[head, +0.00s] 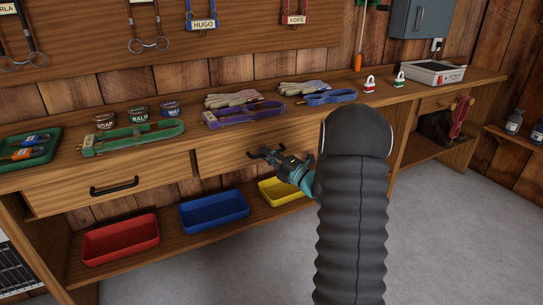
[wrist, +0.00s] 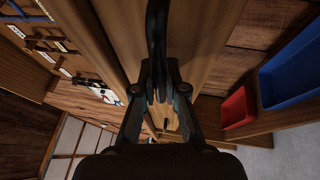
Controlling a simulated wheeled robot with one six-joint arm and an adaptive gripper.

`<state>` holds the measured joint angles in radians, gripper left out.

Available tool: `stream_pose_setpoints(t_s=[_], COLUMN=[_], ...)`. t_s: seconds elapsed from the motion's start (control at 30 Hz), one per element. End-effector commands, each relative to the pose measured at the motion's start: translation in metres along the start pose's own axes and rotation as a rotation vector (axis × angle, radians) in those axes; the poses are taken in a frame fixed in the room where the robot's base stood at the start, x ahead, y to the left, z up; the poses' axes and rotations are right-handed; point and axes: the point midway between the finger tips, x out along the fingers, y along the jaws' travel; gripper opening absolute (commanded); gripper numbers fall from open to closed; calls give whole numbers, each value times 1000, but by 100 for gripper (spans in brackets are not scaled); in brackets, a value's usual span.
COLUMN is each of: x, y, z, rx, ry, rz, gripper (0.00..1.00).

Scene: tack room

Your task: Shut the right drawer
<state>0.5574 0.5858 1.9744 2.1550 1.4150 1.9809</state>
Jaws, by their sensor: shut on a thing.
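The right drawer (head: 225,159) is a plain wooden front under the workbench top, partly hidden by my arm. I see no open drawer interior above it, but I cannot tell exactly how far out it stands. My gripper (head: 266,154) is at this drawer's front, where its handle is. In the wrist view my gripper (wrist: 160,92) is shut on the dark handle (wrist: 157,35), which runs up from between the fingers. The drawer front (wrist: 205,35) lies close along it.
The left drawer (head: 70,197) has a black handle (head: 114,187). Red (head: 120,240), blue (head: 213,211) and yellow (head: 280,191) bins sit on the shelf below. Halters, gloves, tins and padlocks lie on the workbench top (head: 195,135). Grey floor is clear at right.

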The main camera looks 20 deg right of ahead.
Motion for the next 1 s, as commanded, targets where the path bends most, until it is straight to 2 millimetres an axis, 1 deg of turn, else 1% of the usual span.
stream_pose_setpoints(t_s=[0.03,0.1,0.2,0.47,0.5,0.6,1.0], x=[8,16,23,25,25,25,21], y=[0,-2,-4,-5,-4,-4,-5], z=[3,6,9,10,10,10,10], rx=[1,1,1,-1,-1,-1,0], ry=[2,1,0,-1,-1,-1,-1], rz=[-2,-1,-1,0,0,0,-1], gripper=[0,0,0,0,14,37,37])
